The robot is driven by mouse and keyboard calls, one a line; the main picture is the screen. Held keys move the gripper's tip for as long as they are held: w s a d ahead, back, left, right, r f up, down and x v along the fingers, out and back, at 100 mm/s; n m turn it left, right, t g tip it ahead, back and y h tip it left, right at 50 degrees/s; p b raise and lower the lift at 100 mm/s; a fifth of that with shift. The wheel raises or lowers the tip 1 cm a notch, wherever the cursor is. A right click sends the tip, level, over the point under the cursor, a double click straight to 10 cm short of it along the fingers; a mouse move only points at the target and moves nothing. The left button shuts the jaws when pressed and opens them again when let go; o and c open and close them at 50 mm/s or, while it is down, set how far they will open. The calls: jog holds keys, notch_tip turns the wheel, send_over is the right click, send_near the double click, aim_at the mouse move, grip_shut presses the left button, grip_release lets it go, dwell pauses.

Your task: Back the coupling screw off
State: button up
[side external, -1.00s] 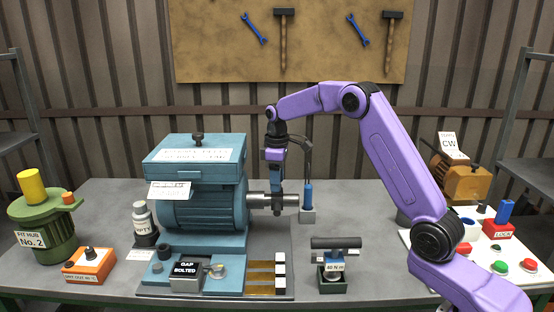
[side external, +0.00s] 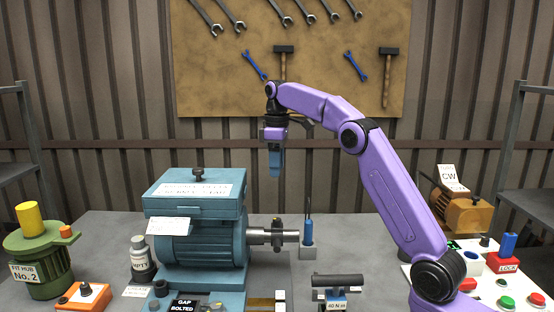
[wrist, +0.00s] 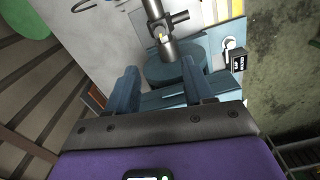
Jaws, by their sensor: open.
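The teal motor (side external: 200,225) stands on the bench with its steel shaft (side external: 258,236) pointing right. A dark coupling piece with a crosswise screw (side external: 277,238) sits on the shaft. In the wrist view the shaft and its cross-piece (wrist: 168,22) lie beyond the fingertips, near the top. My gripper (side external: 275,173) hangs above the coupling, fingers down, clear of it by a wide gap. In the wrist view my gripper (wrist: 160,72) has its two blue fingers apart with nothing held between them.
A blue-handled tool (side external: 308,230) stands in a grey block right of the shaft. A black T-shaped tool marked 40 N m (side external: 337,282) stands in front. A green hub (side external: 38,260) is at left. The white button panel (side external: 480,285) is at right.

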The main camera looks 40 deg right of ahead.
jog(key=shift+r, duration=0.65)
jog(key=s+a+f+n, duration=0.1)
jog(key=s+a+f, duration=0.1)
jog(key=s+a, duration=0.6)
jog(key=s+a+f+n, duration=0.2)
jog(key=s+a, duration=0.6)
jog(key=a, duration=0.1)
jog(key=s+d+f+n, duration=0.1)
jog(key=s+f, duration=0.2)
jog(key=s, duration=0.6)
jog(key=s+d+f, duration=0.2)
jog(key=s+f, duration=0.2)
jog(key=s, duration=0.4)
jog(key=s+d+f+n, duration=0.1)
jog(key=s+f, duration=0.3)
jog(key=s, duration=0.5)
jog(key=shift+s+d+n, duration=0.3)
jog(key=shift+s+d, duration=0.05)
jog(key=shift+d, duration=0.1)
